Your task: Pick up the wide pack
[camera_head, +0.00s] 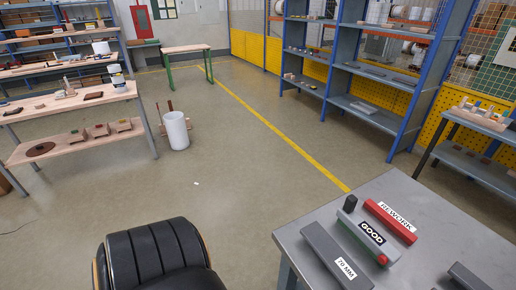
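Neither of my grippers is in view. No thing in view is marked as the wide pack, and I cannot tell which one it is. On the grey table (300,246) at the lower right lies a long grey bar labelled "70 MM" (324,249). Beside it is a grey and green holder labelled "GOOD" (353,236), with a small black cylinder (350,203) at its far end and a small red one (382,260) at its near end. A red bar labelled "REWORK" (380,215) lies to its right.
A black ribbed seat-like shape (150,250) stands at the bottom left. Blue-framed shelves (370,75) and a side bench (480,120) stand at the right. A wooden workbench (75,150) and a white bin (176,130) are at the left. The middle floor is clear.

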